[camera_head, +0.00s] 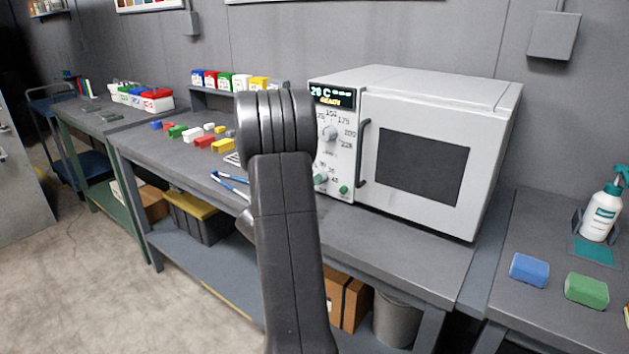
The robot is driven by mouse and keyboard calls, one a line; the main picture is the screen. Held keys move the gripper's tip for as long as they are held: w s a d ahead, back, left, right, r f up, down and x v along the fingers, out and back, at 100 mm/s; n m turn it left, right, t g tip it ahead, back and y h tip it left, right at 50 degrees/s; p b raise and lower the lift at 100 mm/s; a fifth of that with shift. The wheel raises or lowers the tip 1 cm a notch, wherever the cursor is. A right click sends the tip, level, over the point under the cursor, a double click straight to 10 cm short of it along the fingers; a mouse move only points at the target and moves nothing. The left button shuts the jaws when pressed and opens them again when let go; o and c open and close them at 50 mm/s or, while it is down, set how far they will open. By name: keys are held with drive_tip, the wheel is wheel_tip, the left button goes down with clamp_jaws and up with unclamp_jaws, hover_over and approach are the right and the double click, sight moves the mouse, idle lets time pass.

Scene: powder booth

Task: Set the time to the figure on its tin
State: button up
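A white oven (435,130) stands on the workbench with its door shut. Its display (332,95) reads about 20 C with dashes, and READY beneath. The upper dial (330,133) has a scale around it with figures such as 150, 175, 200 and 225. The lower dial (320,179) is smaller, with figures such as 30 and 45; my arm partly covers it, and I cannot read its setting. A green button (343,190) sits at its right. Coloured tins (225,82) with white labels stand on a shelf left of the oven; the figures are too small to read. My gripper is not in view.
Small coloured blocks (204,141) and a blue-handled tool (231,181) lie on the bench left of my arm. The oven's door handle (364,152) sticks out beside the dials. Blue (529,269) and green (587,290) blocks and a spray bottle (602,211) are at right.

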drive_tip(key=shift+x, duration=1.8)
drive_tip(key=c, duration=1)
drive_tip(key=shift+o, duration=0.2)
